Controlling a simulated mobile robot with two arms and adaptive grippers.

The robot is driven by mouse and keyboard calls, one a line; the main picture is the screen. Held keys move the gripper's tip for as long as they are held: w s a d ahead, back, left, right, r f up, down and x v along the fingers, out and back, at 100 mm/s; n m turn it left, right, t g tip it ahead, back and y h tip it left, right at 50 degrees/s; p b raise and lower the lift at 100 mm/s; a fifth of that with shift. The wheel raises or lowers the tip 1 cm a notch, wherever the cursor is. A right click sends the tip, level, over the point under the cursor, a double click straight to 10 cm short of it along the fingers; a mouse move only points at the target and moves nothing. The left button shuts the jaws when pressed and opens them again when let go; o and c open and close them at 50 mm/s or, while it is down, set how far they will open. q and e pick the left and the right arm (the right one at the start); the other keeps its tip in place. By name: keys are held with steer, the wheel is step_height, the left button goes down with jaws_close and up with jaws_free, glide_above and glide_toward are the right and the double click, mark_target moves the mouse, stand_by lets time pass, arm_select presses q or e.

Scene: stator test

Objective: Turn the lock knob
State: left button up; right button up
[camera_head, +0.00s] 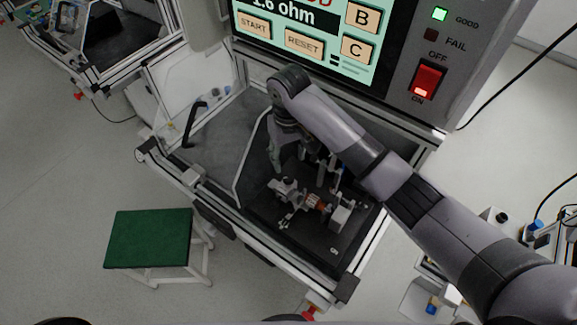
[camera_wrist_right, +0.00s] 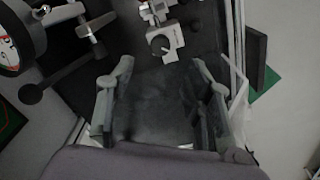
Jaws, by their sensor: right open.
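My right gripper (camera_head: 276,160) hangs over the test bench at the left edge of the black fixture plate (camera_head: 262,207). In the right wrist view my right gripper (camera_wrist_right: 162,68) is open, with nothing between its fingers. A silver clamp block with a round opening (camera_wrist_right: 166,42) lies just beyond the fingertips, apart from them. Black ball-like knobs show at the left of the wrist view, one of them a round black knob (camera_wrist_right: 31,94). I cannot tell which is the lock knob. In the head view the metal fixture (camera_head: 290,190) with a copper-coloured part (camera_head: 316,202) stands on the plate, partly behind my arm.
A tester screen (camera_head: 300,42) and a red power switch (camera_head: 427,79) stand behind the bench. A black handle (camera_head: 190,125) is at the bench's left. A green-topped stool (camera_head: 150,238) stands front left. The grey bench surface (camera_head: 215,150) left of the gripper is clear.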

steer(key=shift+r, duration=1.65)
steer(key=shift+f, duration=0.1)
